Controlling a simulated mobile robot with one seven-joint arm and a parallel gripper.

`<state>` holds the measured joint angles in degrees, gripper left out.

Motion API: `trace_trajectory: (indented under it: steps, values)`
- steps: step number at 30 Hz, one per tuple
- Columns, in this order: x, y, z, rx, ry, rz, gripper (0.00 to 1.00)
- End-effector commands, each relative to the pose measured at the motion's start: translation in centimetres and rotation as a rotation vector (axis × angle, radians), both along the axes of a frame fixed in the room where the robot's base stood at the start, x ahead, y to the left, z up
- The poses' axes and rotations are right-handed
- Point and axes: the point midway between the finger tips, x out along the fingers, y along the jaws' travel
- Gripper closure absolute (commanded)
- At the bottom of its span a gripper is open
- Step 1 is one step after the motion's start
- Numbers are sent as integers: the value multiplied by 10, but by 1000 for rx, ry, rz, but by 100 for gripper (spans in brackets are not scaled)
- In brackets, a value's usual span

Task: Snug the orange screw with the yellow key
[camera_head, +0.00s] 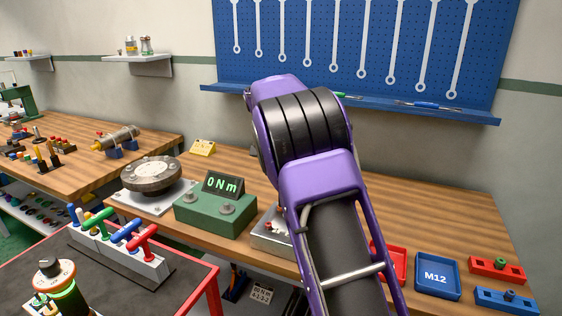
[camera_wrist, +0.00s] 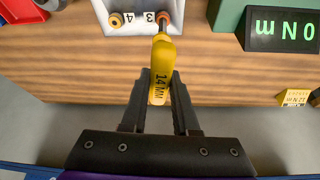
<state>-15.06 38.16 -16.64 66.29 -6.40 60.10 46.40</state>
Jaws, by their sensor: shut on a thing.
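My gripper (camera_wrist: 161,76) is shut on the yellow key (camera_wrist: 161,60), whose handle is marked 14 MM. The key's dark shaft points toward the orange screw (camera_wrist: 168,14) on the grey block (camera_wrist: 141,26). The shaft's tip lies at or just over that screw; I cannot tell whether it is seated. The block carries a label with 3 and 4 and a second, yellow-brown screw (camera_wrist: 115,20). In the head view my arm hides the gripper, the key and most of the block (camera_head: 268,240).
A green torque box (camera_head: 215,214) beside the block reads 0 Nm. A round metal fixture (camera_head: 152,175) stands left of it. A rack of coloured T-handles (camera_head: 118,250) is in front. Red and blue trays (camera_head: 437,276) lie right. A blue pegboard (camera_head: 350,45) rises behind.

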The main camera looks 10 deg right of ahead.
Motion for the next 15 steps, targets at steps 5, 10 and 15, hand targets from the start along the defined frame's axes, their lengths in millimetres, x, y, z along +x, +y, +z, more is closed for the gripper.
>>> trace_trajectory:
  steps: [5,10,15]
  values:
    - [-1,1,1,-2,12,-150,100]
    - [-1,1,0,-2,11,-278,100]
    - [-1,1,-3,-3,9,-393,100]
